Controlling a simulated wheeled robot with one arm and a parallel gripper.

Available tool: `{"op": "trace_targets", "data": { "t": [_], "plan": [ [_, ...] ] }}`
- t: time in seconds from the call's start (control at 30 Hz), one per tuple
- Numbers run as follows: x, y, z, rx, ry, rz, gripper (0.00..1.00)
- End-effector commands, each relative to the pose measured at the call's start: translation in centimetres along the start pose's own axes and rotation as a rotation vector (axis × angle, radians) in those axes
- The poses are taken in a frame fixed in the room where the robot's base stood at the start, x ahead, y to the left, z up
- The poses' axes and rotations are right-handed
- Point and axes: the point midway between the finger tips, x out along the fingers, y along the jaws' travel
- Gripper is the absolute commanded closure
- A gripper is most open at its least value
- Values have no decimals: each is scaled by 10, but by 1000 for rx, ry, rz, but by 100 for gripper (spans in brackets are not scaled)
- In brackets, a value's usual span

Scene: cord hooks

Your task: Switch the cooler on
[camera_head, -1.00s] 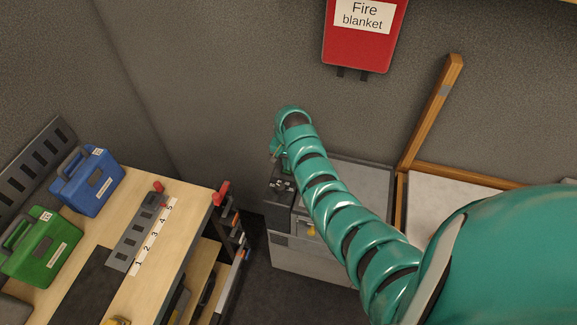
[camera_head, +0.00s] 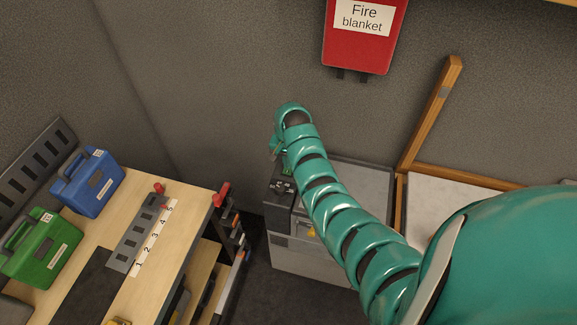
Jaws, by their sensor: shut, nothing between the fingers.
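The cooler looks to be the grey box (camera_head: 300,262) on the floor against the back wall. A dark panel (camera_head: 279,198) with small black parts on it is at its left end. My teal arm crosses in front of the cooler and hides much of its top. My gripper (camera_head: 284,168) points down over the dark panel and is shut with nothing in it. Its fingertips are small and partly hidden, so I cannot tell whether they touch the panel. No switch position is readable.
A wooden bench (camera_head: 150,250) at left holds a blue case (camera_head: 88,182), a green case (camera_head: 42,248) and a numbered strip (camera_head: 155,238). A red fire blanket pouch (camera_head: 358,55) hangs on the wall. A wooden frame (camera_head: 425,120) stands right of the cooler.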

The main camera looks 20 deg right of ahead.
Motion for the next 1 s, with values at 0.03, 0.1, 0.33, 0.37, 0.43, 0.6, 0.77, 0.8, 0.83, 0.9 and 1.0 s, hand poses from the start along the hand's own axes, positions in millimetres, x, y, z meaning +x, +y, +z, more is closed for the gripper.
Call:
{"op": "trace_targets", "data": {
  "t": [0.03,0.1,0.33,0.37,0.43,0.6,0.77,0.8,0.83,0.9,1.0],
  "plan": [
    [-4,0,0,0,0,0,100],
    [-9,0,0,-1,-2,1,100],
    [-26,-1,0,-1,2,-1,100],
    [-29,-1,0,-1,2,-1,100],
    [-34,-1,0,-1,1,0,100],
    [-43,0,1,-2,-2,1,100],
    [-44,0,1,-1,-2,1,100],
    [-44,0,1,-1,-2,1,100],
    [-44,0,1,-1,-2,1,100],
    [-44,0,1,-1,-2,1,100],
    [-44,0,1,-1,-2,1,100]
  ]
}}
